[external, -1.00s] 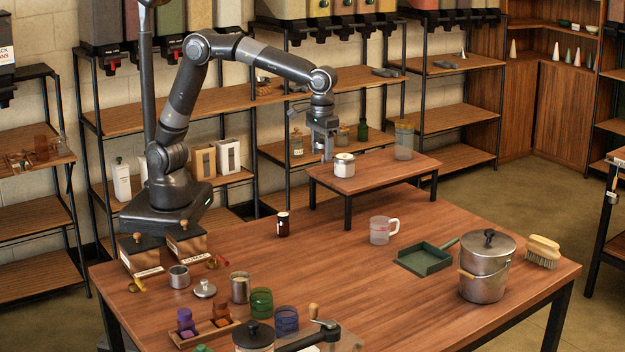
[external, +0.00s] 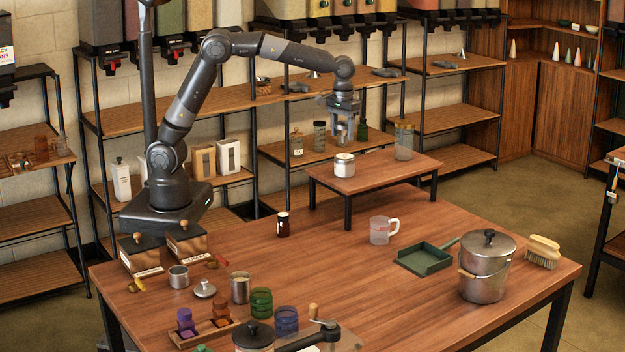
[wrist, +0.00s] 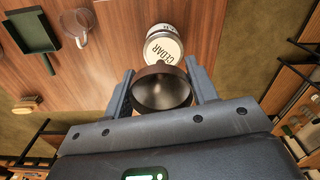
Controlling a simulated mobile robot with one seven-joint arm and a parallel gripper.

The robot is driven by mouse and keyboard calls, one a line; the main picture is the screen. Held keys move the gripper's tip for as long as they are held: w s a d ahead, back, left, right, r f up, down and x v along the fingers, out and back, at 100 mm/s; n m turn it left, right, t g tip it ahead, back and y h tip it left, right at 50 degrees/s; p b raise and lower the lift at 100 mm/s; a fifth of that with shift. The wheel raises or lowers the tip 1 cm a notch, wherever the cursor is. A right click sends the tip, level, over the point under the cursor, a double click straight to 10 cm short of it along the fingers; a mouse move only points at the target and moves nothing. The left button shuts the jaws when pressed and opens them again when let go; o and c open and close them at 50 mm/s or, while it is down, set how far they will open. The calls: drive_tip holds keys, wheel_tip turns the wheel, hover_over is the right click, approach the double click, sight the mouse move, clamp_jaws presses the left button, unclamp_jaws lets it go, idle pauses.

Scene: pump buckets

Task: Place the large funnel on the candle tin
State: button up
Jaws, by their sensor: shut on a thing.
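My gripper (external: 342,138) is shut on a dark metallic funnel (wrist: 163,90), which sits between the two fingers in the wrist view with its round, wide mouth toward the camera. The candle tin (external: 344,166) is a white-labelled tin standing upright on the small raised wooden table. In the wrist view the tin (wrist: 163,45) shows a label reading "CEDAR" just beyond the funnel, whose rim overlaps its near edge. In the external view my gripper is above the tin with a gap between. The funnel's spout is hidden in the wrist view.
A glass jar with a tan lid (external: 404,141) stands to the right on the raised table (external: 375,180). A clear mug (external: 380,231), a green dustpan (external: 425,258) and a metal pot (external: 487,268) are on the main table. A dark jar (external: 283,224) stands left of the raised table.

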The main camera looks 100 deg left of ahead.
drive_tip(key=shift+w+a+f, duration=0.25)
drive_tip(key=shift+a+f, duration=0.15)
drive_tip(key=shift+a, duration=0.15)
drive_tip(key=shift+f, duration=2)
drive_tip(key=shift+f, duration=0.1)
drive_tip(key=o, duration=1)
drive_tip(key=shift+c, duration=0.2)
